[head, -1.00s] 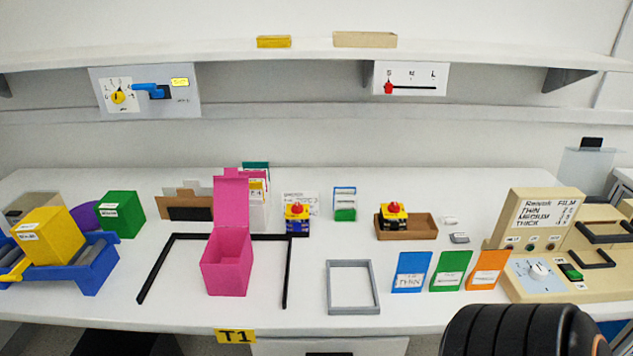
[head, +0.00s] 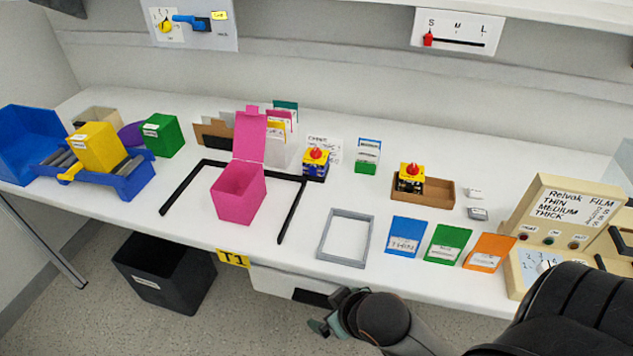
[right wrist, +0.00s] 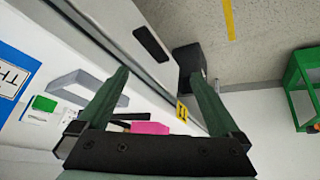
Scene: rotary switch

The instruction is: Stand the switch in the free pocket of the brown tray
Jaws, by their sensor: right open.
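The brown tray (head: 440,193) stands toward the right back of the table. One yellow and black switch with a red knob (head: 411,178) stands in its left part, and the right part looks empty. My right gripper (head: 330,318) is open and empty, low in front of the table's front edge, far from both switches. Its spread fingers also show in the right wrist view (right wrist: 159,75), with nothing between them. My left gripper is not in view.
A pink open box (head: 238,195) stands inside a black frame (head: 292,212). A grey frame (head: 345,240) and blue, green and orange cards (head: 445,246) lie toward the front. A beige machine (head: 555,225) stands at right. A black bin (head: 165,270) is on the floor.

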